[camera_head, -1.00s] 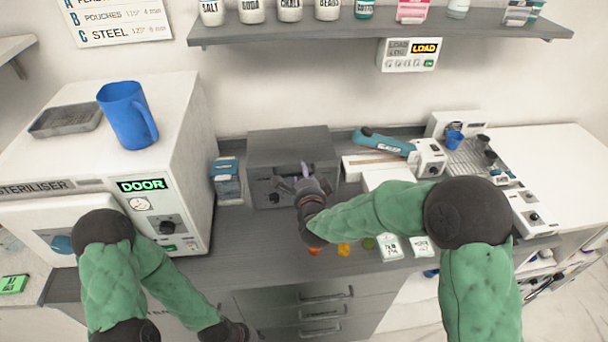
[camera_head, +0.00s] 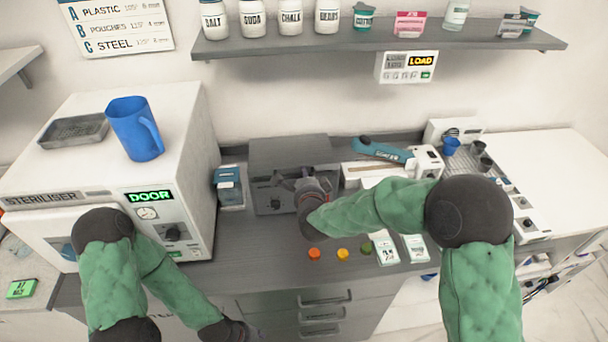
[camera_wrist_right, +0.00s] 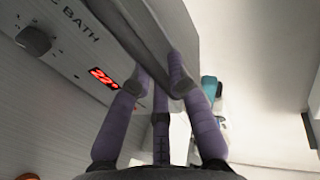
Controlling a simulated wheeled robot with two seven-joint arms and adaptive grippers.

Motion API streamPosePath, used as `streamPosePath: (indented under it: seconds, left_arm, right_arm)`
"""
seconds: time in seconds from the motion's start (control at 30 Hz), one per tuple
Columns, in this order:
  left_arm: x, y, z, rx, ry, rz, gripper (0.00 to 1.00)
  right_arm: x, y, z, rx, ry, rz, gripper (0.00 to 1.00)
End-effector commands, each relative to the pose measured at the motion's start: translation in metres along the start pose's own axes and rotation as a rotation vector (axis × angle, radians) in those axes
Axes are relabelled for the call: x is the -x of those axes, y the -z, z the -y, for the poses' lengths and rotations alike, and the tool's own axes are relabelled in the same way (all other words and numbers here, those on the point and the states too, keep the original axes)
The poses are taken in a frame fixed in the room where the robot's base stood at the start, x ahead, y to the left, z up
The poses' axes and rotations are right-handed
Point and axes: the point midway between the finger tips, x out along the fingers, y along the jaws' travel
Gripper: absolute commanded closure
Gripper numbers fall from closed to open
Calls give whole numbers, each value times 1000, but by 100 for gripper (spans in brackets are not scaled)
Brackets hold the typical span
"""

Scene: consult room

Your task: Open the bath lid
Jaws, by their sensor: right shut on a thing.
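The bath is a dark grey box (camera_head: 265,202) on the counter in the head view. Its lid (camera_head: 288,150) is the grey top panel. The wrist view shows the bath's front (camera_wrist_right: 62,62) with BATH lettering, a dark knob and a red 22° display. My right gripper (camera_head: 305,180) is at the bath's upper front edge. In the wrist view its purple fingers (camera_wrist_right: 165,85) are shut on the grey lid edge. Whether the lid is slightly raised is hard to tell. My left gripper (camera_head: 238,333) is low at the bottom edge, its fingers unclear.
A white steriliser (camera_head: 190,205) stands left, with a blue jug (camera_head: 135,128) on top. Orange, yellow and green discs (camera_head: 343,254) and white packets (camera_head: 414,247) lie in front on the counter. A shelf (camera_head: 400,34) with jars hangs above. A blue-handled tool (camera_head: 383,150) lies right of the bath.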

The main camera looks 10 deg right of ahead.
Motion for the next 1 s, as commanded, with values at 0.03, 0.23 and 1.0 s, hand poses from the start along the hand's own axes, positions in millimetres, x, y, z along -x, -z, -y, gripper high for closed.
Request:
streamPosePath:
  seconds: [0.03,0.23,1.0]
  left_arm:
    - [13,0,-5,0,0,0,60]
    - [40,-2,-14,0,0,0,60]
    - [161,-6,-57,0,0,0,60]
  right_arm:
    - [2,0,12,-1,-14,-1,100]
    - [4,0,28,-1,-81,-1,100]
    - [2,1,87,-1,-333,-2,100]
